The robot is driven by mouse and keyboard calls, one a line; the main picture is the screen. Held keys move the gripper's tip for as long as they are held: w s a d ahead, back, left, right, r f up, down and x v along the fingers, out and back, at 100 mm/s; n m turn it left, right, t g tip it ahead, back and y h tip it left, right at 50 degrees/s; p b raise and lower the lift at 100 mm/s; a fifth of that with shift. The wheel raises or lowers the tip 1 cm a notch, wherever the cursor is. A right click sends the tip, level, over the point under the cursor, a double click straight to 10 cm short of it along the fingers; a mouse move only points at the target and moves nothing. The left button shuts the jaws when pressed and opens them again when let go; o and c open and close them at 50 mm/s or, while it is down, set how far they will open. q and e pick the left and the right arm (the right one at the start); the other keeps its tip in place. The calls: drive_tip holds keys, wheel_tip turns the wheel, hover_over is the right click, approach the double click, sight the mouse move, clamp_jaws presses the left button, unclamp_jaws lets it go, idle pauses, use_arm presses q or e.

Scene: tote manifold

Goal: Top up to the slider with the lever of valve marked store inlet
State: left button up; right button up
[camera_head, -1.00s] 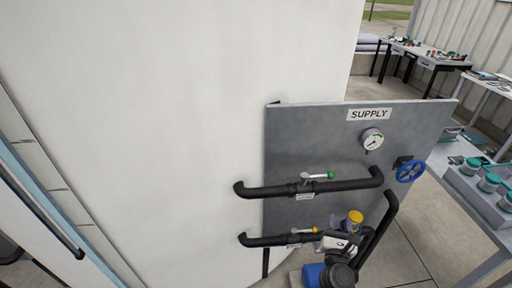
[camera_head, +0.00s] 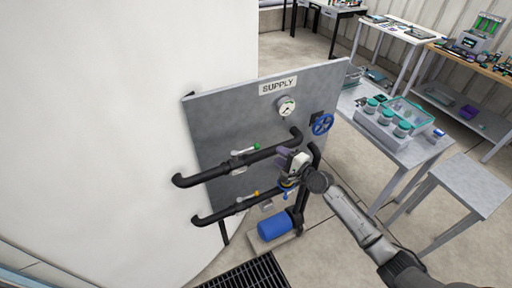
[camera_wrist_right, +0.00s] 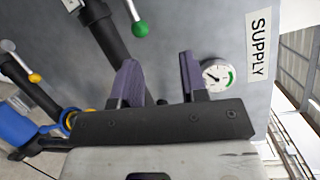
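The grey SUPPLY panel (camera_head: 225,115) carries two black pipes. The upper pipe (camera_head: 215,170) has a lever with a green knob (camera_head: 257,147); the knob also shows in the right wrist view (camera_wrist_right: 140,28). The lower pipe (camera_head: 222,214) has a lever with a yellow knob (camera_head: 256,194), also in the wrist view (camera_wrist_right: 34,77). The small valve tags are unreadable, so I cannot tell which is store inlet. I cannot make out a slider. My right gripper (camera_head: 285,158) is before the panel, right of the levers. In the wrist view its purple fingers (camera_wrist_right: 160,82) are apart and empty. My left gripper is not in view.
A round gauge (camera_head: 286,106) and a blue handwheel (camera_head: 322,123) are on the panel's right. A blue pump body (camera_head: 273,229) stands below, near a black floor grate (camera_head: 247,275). A large white tank (camera_head: 110,120) fills the left. A bench with jars (camera_head: 412,153) stands right.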

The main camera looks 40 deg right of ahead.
sight(250, 148)
drive_tip(key=w+a+f+n, duration=0.1)
drive_tip(key=w, duration=0.3)
drive_tip(key=w+a+f+g+b, duration=0.1)
drive_tip(key=w+f, duration=0.1)
drive_tip(key=w, duration=0.2)
drive_tip(key=w+a+f+n+y+b, duration=0.1)
drive_tip(key=w, duration=0.4)
drive_tip(key=shift+a+f+n+g, duration=0.15)
drive_tip(key=shift+f+n+g, duration=0.1)
drive_tip(key=shift+n+g, duration=0.05)
clamp_jaws()
drive_tip(key=shift+a, duration=0.1)
drive_tip(key=shift+f, duration=0.1)
